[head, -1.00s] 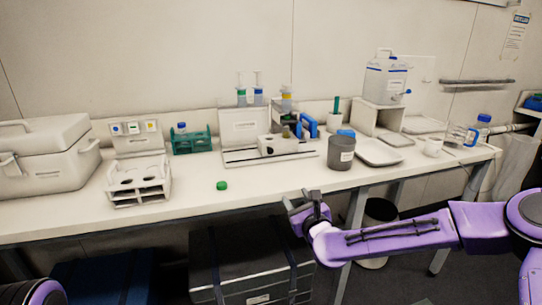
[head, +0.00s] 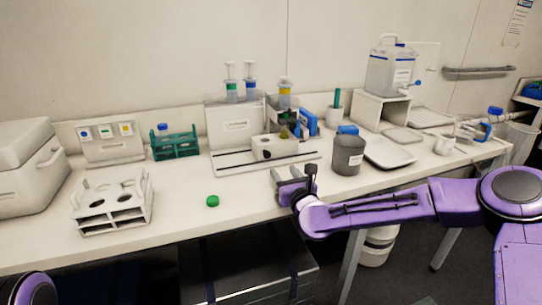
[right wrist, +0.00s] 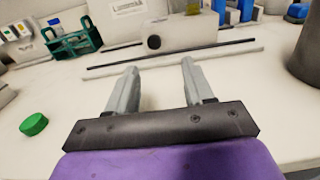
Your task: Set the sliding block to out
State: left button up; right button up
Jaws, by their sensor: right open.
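The sliding block is a white block (head: 268,148) with a dark round hole, on a white base with a dark rail (head: 240,168) in the middle of the bench. The block also shows at the top of the right wrist view (right wrist: 180,34). My right gripper (head: 292,173) is open and empty, just in front of the rail near the bench's front edge. In the right wrist view its two fingers (right wrist: 158,70) point toward the rail and block, with a gap between. My left gripper is out of view. I cannot read any position marking on the block.
A green cap (head: 212,201) lies left of my right gripper. A dark grey jar (head: 347,154) stands close on the right, beside a white tray (head: 390,153). A white holed rack (head: 113,200) is at left. Bench between cap and rail is clear.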

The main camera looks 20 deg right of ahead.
aim_at(268, 155)
jog(key=w, duration=0.3)
jog(key=w+a+p, duration=0.1)
jog(key=w, duration=0.6)
jog(key=shift+w+a, duration=0.2)
jog(key=shift+w, duration=0.1)
jog(key=shift+c, duration=0.3)
grip_shut()
